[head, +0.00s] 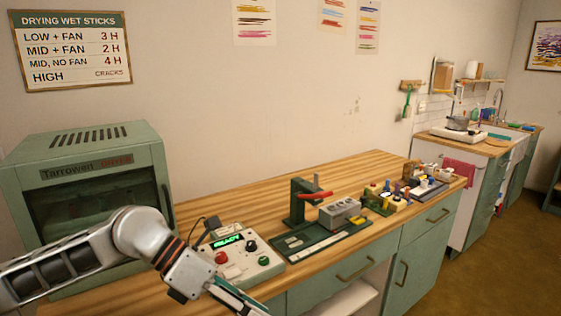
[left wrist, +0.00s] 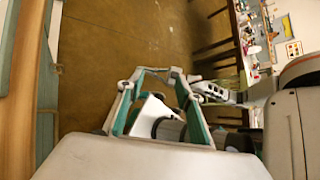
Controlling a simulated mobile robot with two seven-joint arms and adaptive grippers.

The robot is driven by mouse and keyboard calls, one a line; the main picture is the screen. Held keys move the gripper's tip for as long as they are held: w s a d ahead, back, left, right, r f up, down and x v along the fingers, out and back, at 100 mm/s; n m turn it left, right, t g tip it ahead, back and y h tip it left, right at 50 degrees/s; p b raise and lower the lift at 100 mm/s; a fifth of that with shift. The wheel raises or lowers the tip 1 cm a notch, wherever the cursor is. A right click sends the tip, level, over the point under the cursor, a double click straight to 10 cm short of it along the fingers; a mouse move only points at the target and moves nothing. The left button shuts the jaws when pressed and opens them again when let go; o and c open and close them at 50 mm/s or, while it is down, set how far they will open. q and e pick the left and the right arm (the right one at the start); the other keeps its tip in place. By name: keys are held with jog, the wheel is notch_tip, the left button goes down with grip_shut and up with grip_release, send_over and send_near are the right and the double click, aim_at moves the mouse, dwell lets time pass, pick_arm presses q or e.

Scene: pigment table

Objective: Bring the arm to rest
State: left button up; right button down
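My left arm comes in from the left in the head view, in front of the drying oven. Its left gripper (head: 238,300) points down and right at the table's front edge, beside the control box, and is partly cut off by the bottom of the picture. In the left wrist view the left gripper (left wrist: 160,72) has its teal-edged fingers drawn together at the tips, with nothing visible held between them. Brown floor lies beyond the tips. My right gripper cannot be made out in either view.
The green oven (head: 85,170) stands at the left of the wooden table (head: 235,205). The control box (head: 240,256), with a lit display, is close to my left gripper. A green press (head: 300,205) and several small pots stand further right. Open floor (head: 480,265) lies right of the cabinets.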

pick_arm(q)
jog(key=s+d+r+n+t+h, duration=0.1)
jog(key=s+d+r+n+h, duration=0.25)
jog(key=d+n+h, duration=0.45)
jog(key=w+a+f+n+t+y, duration=0.4)
jog(key=a+f+n+t, duration=0.3)
jog(key=n, duration=0.6)
jog(key=w+a+f+n+t+y, duration=0.45)
jog(key=f+n+t, duration=0.55)
jog(key=n, duration=0.3)
jog(key=s+a+f+n+g+y, duration=0.3)
jog(key=s+a+f, duration=0.3)
jog(key=f, duration=0.5)
jog(key=s+a+f+n+g+y, duration=0.3)
jog(key=s+a+f+n, duration=0.3)
jog(key=s+f, duration=0.4)
notch_tip(320, 180, down, 3)
jog(key=shift+s+a+r+y, duration=0.2)
jog(key=shift+s+y, duration=0.1)
jog(key=shift+y, duration=0.35)
pick_arm(e)
jog(key=shift+s+f, duration=0.15)
jog(key=shift+f, duration=0.1)
pick_arm(q)
jog(key=shift+w, duration=0.1)
